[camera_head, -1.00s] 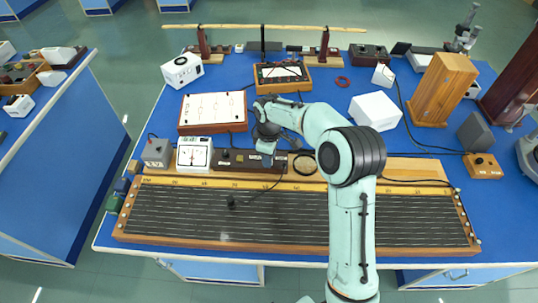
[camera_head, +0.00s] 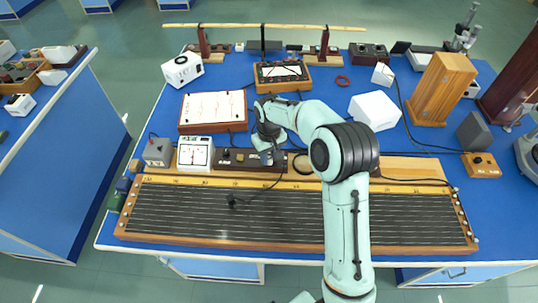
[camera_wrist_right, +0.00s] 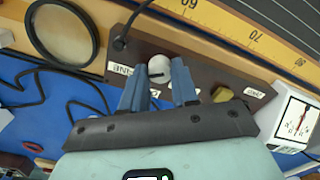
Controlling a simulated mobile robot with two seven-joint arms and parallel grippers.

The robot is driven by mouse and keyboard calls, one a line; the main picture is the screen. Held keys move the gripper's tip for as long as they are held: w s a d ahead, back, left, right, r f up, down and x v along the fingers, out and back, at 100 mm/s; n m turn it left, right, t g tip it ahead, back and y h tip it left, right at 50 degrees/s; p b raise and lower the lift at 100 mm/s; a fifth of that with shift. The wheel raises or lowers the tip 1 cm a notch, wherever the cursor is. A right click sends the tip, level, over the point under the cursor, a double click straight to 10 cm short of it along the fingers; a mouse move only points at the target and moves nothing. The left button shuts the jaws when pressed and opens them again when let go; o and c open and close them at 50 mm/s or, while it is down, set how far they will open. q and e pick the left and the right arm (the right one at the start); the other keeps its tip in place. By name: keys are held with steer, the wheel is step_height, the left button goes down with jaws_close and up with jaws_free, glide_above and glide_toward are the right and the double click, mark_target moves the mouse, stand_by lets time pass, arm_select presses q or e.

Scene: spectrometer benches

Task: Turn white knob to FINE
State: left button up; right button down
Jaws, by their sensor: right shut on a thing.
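The white knob (camera_wrist_right: 159,68) is on a dark brown box (camera_wrist_right: 205,68) in the right wrist view, with a dark line across its face. My right gripper (camera_wrist_right: 158,88) is shut on it, with a blue finger on each side. A label reading FINE, upside down in this view, lies left of the knob. More labels sit to the right, too oblique to read surely. In the head view the right gripper (camera_head: 268,160) is over the brown box (camera_head: 232,166), and the knob is hidden there. My left gripper is not in view.
A brass-coloured knob (camera_wrist_right: 222,94) is close to the right finger. A white meter (camera_head: 195,154) and a grey box (camera_head: 157,151) stand left of the brown box. A long wire board (camera_head: 230,215) lies in front. A round lens or ring (camera_wrist_right: 62,34) is beside the box.

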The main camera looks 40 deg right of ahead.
mark_target(269, 159)
stand_by(0.4)
steer(key=c, duration=0.8)
jaws_free()
steer(key=shift+c, duration=0.2)
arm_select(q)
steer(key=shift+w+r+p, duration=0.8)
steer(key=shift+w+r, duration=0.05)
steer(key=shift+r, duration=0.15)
arm_select(e)
step_height(269, 159, up, 13)
steer(key=shift+r, duration=0.2)
steer(key=shift+f, duration=0.1)
